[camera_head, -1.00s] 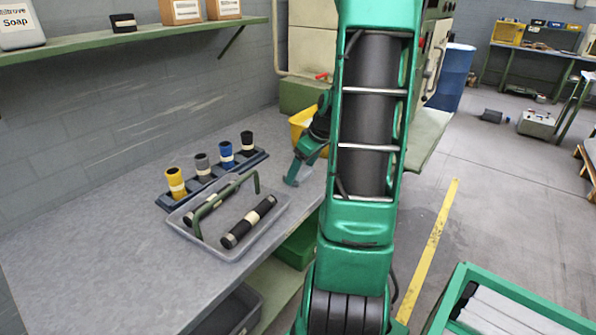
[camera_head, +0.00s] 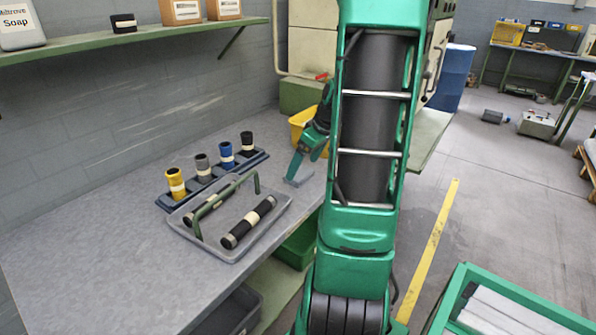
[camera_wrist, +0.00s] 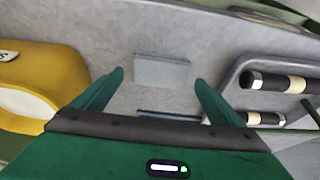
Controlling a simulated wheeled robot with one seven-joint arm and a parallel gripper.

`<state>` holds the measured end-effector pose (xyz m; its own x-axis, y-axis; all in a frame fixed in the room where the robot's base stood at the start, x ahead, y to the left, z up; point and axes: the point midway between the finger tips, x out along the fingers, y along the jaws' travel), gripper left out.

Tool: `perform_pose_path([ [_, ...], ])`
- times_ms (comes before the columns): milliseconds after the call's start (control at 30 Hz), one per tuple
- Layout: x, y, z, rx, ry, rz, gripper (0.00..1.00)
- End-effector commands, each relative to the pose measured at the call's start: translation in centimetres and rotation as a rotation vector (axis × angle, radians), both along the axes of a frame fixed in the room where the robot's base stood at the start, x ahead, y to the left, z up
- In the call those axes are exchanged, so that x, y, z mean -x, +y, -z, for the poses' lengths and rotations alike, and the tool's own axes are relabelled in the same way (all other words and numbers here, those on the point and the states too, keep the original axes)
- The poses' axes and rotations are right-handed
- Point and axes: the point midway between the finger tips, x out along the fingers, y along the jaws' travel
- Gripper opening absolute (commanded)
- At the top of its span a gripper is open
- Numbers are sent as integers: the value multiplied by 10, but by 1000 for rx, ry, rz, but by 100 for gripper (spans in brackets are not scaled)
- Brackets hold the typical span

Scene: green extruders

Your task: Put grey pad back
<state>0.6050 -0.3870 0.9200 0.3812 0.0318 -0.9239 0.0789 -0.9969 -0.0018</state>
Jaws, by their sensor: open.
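The grey pad (camera_head: 299,174) lies flat on the grey workbench, to the right of the grey tray and near the bench's front edge. In the wrist view the pad (camera_wrist: 162,71) shows whole, between and beyond the fingertips, apart from both. My gripper (camera_head: 296,164) is open and empty just above the pad. In the wrist view my gripper (camera_wrist: 160,78) has its two green fingers spread wide. A thin dark blue strip (camera_wrist: 168,113) shows between the fingers nearer the palm; I cannot tell what it is.
The grey tray (camera_head: 193,245) with a green handle holds dark rollers. Behind it a blue rack (camera_head: 212,184) carries yellow, grey, blue and black cylinders. A yellow bin (camera_head: 298,124) stands close behind my gripper. The bench's left part is clear.

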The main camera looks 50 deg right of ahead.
Motion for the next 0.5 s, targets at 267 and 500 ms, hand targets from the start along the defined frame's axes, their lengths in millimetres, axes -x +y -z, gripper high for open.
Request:
perform_pose_path([
  [267,21,-3,-53,4,-1,2,92],
  [500,32,-3,-77,1,0,0,92],
])
